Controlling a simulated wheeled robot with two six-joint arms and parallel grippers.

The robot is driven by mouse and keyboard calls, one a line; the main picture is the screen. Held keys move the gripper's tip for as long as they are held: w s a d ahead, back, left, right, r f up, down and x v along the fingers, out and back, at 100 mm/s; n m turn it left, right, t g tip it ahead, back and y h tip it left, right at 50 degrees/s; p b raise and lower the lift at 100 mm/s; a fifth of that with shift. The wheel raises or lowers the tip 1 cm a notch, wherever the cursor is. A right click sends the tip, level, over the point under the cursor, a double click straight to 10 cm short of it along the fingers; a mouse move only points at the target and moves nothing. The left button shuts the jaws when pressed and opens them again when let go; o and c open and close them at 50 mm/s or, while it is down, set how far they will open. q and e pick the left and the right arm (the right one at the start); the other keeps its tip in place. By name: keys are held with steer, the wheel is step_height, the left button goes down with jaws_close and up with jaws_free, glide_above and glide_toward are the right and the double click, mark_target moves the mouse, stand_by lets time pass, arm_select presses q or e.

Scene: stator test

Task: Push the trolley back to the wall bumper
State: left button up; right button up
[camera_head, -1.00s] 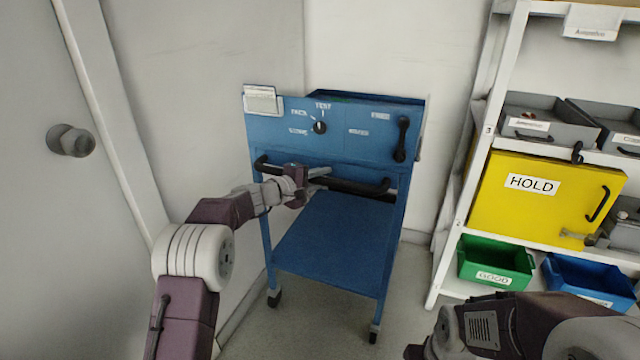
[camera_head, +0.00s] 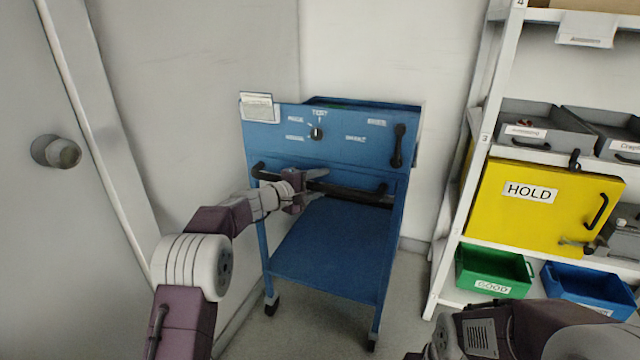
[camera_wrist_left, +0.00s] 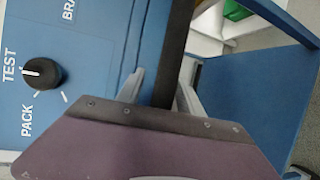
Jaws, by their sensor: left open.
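The blue trolley (camera_head: 330,250) stands in front of me near the back wall, on small dark wheels. Its upper panel carries a black knob (camera_head: 317,132), a vertical black handle and white labels. A black push bar (camera_head: 350,191) runs across its front. My left gripper (camera_head: 318,180) is at the push bar, left of its middle. In the left wrist view the open fingers (camera_wrist_left: 160,92) lie either side of the black bar (camera_wrist_left: 172,60); I cannot tell whether they touch it. No wall bumper can be made out. My right arm shows at the lower right, its gripper out of frame.
A white shelf rack (camera_head: 470,170) stands to the right, with a yellow HOLD box (camera_head: 530,225), a green bin (camera_head: 490,270) and a blue bin (camera_head: 590,295). A grey door with a round knob (camera_head: 58,151) is at the left. Some bare floor shows around the trolley.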

arm_select(q)
steer(key=v, duration=0.9)
